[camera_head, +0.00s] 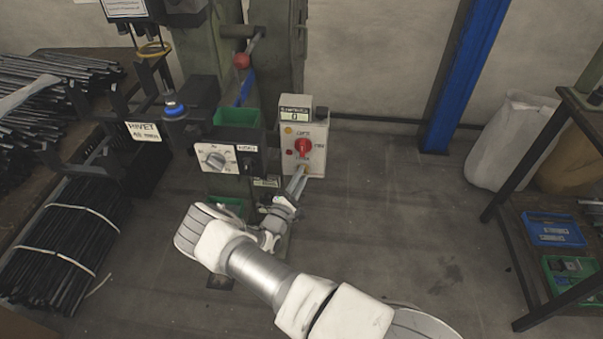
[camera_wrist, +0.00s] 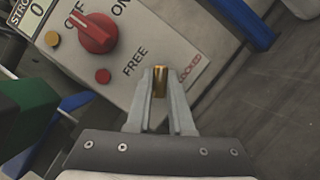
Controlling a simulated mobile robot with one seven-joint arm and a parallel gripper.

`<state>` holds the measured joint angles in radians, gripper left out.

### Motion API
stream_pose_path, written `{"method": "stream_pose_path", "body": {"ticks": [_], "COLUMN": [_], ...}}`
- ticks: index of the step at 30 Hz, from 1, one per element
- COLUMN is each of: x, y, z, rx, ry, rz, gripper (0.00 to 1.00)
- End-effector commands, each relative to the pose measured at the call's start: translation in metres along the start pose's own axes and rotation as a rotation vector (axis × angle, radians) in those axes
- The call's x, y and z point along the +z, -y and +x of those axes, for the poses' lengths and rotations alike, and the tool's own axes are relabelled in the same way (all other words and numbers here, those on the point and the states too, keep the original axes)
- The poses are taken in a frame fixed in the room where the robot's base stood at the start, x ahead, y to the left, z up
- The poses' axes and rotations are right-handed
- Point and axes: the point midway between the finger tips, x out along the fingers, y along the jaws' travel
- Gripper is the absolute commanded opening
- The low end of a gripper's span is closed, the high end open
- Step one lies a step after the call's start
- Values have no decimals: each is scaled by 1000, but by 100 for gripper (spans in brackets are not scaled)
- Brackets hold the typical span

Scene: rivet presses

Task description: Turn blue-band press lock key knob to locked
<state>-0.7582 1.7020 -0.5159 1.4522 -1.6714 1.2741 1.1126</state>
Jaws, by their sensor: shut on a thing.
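The press's control box (camera_head: 303,142) is a pale panel with a red rotary switch (camera_head: 302,147) marked OFF and ON. The wrist view shows this red switch (camera_wrist: 92,33) close up, above the FREE and LOCKED labels. The brass lock key knob (camera_wrist: 160,82) sits at the panel's lower edge between these two labels. My gripper (camera_wrist: 160,88) is shut on this brass knob, with one finger on each side. In the head view my gripper (camera_head: 302,176) reaches the lower front of the box, and the knob is mostly hidden there. Which label the knob points at cannot be told.
Left of the box are another panel with a grey dial (camera_head: 214,158) and a green bin (camera_head: 237,128). A blue-topped post (camera_head: 174,108) stands further left. Bundled black rods (camera_head: 62,245) lie at left. Open floor (camera_head: 400,220) is at right, before a shelf with bins (camera_head: 555,230).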

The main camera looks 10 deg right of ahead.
Motion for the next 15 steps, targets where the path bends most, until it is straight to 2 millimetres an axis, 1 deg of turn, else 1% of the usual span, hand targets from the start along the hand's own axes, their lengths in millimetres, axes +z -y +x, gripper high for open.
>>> {"method": "stream_pose_path", "body": {"ticks": [1,6,15], "x": [1,2,2], "y": [-3,-3,-3], "z": [0,0,0], "rx": [-18,-80,-166], "ry": [-2,-1,-1], "rz": [41,185,396], "gripper": [0,0,0]}}
